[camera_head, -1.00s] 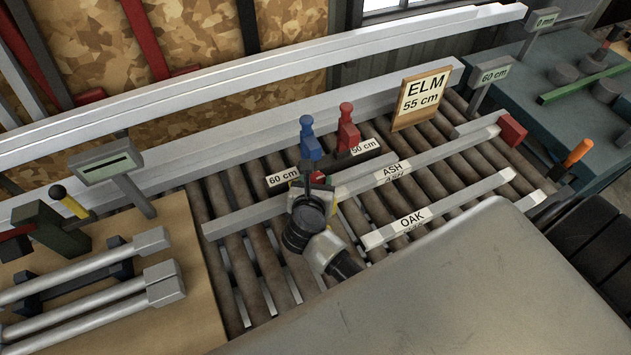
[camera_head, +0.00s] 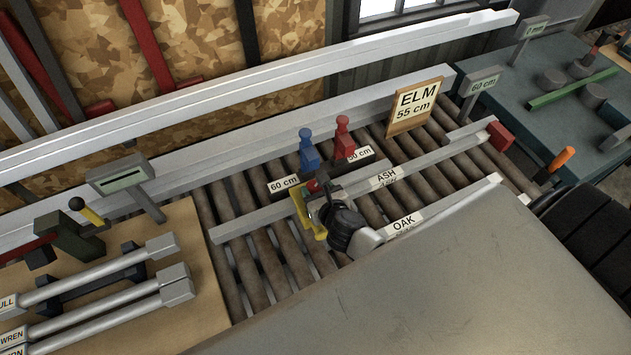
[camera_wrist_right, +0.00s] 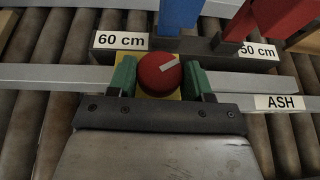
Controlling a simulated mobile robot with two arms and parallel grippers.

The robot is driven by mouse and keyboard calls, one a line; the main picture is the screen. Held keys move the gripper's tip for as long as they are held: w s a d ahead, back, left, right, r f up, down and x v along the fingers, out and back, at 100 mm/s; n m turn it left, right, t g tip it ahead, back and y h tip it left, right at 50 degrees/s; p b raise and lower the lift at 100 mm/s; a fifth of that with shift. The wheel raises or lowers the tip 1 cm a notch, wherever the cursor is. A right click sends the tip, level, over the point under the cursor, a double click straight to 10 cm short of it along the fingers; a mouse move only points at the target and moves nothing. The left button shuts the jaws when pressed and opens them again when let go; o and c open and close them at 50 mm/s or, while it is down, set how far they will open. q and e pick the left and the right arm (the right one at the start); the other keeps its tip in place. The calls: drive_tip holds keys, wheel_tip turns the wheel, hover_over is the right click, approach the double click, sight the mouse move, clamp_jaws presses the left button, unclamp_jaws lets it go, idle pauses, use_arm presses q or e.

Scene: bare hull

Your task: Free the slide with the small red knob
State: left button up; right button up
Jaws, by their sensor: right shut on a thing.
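The small red knob (camera_wrist_right: 160,74) with a pale pointer mark sits on a yellow slide (camera_wrist_right: 189,92), which also shows in the head view (camera_head: 304,216). The slide sits at the long grey bar labelled ASH (camera_head: 386,178). My right gripper (camera_head: 322,196) is at the slide. In the right wrist view its green fingers (camera_wrist_right: 160,78) are shut on the red knob, one on each side. The yellow slide's lower part is hidden behind the gripper. My left gripper is not in view.
Behind the knob stand a blue peg (camera_head: 309,152) by the 60 cm label and a red peg (camera_head: 344,138) by the 50 cm label. The OAK bar (camera_head: 440,208) lies in front. An ELM 55 cm sign (camera_head: 416,102) stands behind. Rollers lie bare at left.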

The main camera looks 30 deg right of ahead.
drive_tip(key=n+y+p, duration=0.2)
drive_tip(key=n+y, duration=0.1)
drive_tip(key=shift+d+r+y, duration=0.15)
drive_tip(key=shift+d+y, duration=0.15)
drive_tip(key=n+y, duration=0.1)
drive_tip(key=n+g+y, duration=0.1)
drive_tip(key=shift+w+d+f+n+y, duration=0.1)
drive_tip(key=shift+d+f+n+y, duration=0.1)
drive_tip(key=shift+n+y, duration=0.15)
drive_tip(key=n+g+y+b, duration=0.1)
drive_tip(key=n+g+y, duration=0.1)
drive_tip(key=n+y, duration=0.1)
drive_tip(key=shift+w+f+y, duration=0.1)
drive_tip(key=shift+y, duration=0.15)
use_arm(q)
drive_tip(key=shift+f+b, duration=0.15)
drive_tip(key=shift+b, duration=0.95)
use_arm(e)
drive_tip(key=shift+d+n+g+y, duration=0.1)
drive_tip(key=shift+n+g+y, duration=1.05)
drive_tip(key=shift+n, duration=0.3)
drive_tip(key=o, duration=0.9)
drive_tip(key=shift+w, duration=0.1)
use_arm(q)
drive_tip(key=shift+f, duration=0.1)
use_arm(e)
drive_tip(key=shift+o, duration=0.2)
